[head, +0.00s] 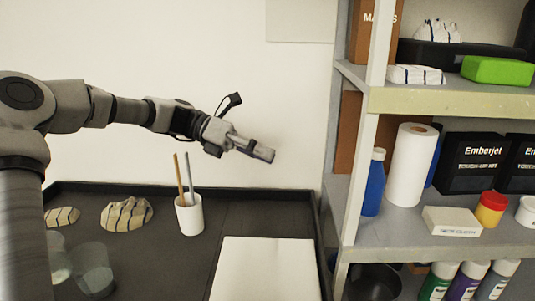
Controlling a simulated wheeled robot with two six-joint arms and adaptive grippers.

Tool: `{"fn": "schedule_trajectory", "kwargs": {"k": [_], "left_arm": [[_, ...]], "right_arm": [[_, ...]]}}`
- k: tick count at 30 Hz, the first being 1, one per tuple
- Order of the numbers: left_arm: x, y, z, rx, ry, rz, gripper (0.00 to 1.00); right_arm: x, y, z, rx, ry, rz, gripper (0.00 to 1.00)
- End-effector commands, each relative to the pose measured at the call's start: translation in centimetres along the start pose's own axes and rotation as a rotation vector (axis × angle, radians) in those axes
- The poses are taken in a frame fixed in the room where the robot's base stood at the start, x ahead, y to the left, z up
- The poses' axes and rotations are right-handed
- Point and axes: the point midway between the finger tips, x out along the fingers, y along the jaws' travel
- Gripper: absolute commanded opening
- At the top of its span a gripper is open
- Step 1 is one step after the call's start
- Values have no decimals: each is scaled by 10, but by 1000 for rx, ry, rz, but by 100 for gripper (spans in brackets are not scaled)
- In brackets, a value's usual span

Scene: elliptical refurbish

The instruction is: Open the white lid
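A flat white rectangular panel (265,272), which looks like the white lid, lies at the bottom middle of the head view on the dark tray-like surface. Its lower edge is cut off by the frame, and no handle or hinge shows. My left gripper (262,152) reaches in from the left and hangs in the air above and behind the panel, apart from it. Its fingers are seen side-on, so I cannot tell whether they are open or shut; nothing shows held in them. My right gripper is not in view.
A white cup (189,214) with two thin sticks stands left of the panel. Striped crumpled pieces (127,213) and clear glasses (95,268) sit further left. A grey shelf unit (420,212) with boxes, bottles and a paper roll (412,165) blocks the right side.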

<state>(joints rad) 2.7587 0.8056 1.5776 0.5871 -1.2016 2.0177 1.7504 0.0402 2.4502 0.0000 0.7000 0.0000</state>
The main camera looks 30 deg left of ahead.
Motion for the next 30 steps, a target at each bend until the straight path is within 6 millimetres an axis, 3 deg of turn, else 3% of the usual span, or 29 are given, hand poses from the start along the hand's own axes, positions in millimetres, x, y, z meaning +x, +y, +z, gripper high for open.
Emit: {"fn": "schedule_trajectory", "kwargs": {"k": [3, 10, 11, 12, 13, 18, 20, 21, 30], "left_arm": [[11, 0, 0, -2, 1, 0, 23], [13, 1, 0, 0, -1, 1, 23], [13, 1, 0, 0, -1, 1, 16], [13, 1, 0, 0, -1, 1, 1], [13, 1, 0, 0, 0, 1, 0], [13, 0, 0, 0, 0, 1, 0], [13, 0, 0, 0, 0, 1, 19], [13, 0, 0, 0, 0, 1, 23], [11, 0, 0, 0, -1, 0, 23]], "right_arm": [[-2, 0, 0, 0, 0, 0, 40], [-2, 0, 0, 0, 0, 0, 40], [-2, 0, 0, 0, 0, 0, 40], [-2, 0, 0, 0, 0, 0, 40], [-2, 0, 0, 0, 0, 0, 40], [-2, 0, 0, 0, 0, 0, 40], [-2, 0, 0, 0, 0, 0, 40], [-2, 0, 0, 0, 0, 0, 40], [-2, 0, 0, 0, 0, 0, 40]]}}
